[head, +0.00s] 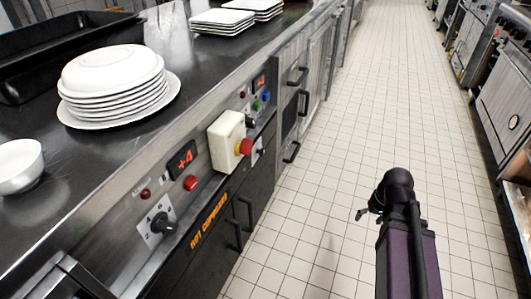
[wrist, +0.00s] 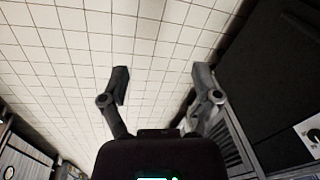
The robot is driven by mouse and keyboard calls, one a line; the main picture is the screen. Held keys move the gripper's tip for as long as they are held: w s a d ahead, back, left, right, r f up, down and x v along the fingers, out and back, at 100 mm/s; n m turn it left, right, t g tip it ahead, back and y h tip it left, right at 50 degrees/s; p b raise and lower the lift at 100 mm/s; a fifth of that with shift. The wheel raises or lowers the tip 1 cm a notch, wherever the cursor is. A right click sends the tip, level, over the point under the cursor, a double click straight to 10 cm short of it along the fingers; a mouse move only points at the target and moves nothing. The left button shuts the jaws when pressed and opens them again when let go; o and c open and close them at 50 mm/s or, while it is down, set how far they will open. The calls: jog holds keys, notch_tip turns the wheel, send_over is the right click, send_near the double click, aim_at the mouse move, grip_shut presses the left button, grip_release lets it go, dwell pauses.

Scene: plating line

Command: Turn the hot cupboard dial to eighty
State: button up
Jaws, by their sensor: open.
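The hot cupboard dial (head: 162,223) is a dark knob on a pale square plate, low on the steel front panel at the left. An orange label reading HOT CUPBOARD (head: 209,220) is to its right, on the dark front below. My gripper (head: 364,214) is over the tiled floor, well to the right of the dial and apart from it. In the wrist view my gripper (wrist: 160,76) has its two fingers spread with nothing between them. A pale plate with a dark knob (wrist: 313,136) shows at that view's right edge. The dial's exact setting is too small to read.
The panel also has a display (head: 182,160) reading +4, a red button (head: 191,183) and a cream box (head: 226,140) with a red emergency knob. Door handles (head: 238,234) stick out below. Stacked plates (head: 115,85) stand on the counter. The tiled aisle (head: 330,150) is clear.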

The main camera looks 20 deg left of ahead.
jog(key=w+a+r+n+y, duration=0.1)
jog(key=w+a+n+y, duration=0.25)
jog(key=a, duration=0.35)
jog(key=w+a+r+n+y, duration=0.2)
jog(key=w+a+n, duration=0.2)
jog(key=a, duration=0.3)
jog(key=n+y+b, duration=0.2)
jog(key=n+y, duration=0.5)
send_near(264, 152)
jog(key=d+r, duration=0.2)
jog(key=d, duration=0.1)
jog(key=shift+s+d+r+t+h, duration=0.2)
jog(key=shift+s+t+h, duration=0.1)
jog(key=shift+s, duration=0.15)
jog(key=shift+a, duration=0.1)
jog(key=b+x, duration=0.4)
jog(key=x, duration=0.8)
jog(key=shift+f, duration=0.2)
jog(key=shift+b+x, duration=0.5)
jog(key=shift+x, duration=0.3)
jog(key=shift+r, duration=0.1)
grip_shut()
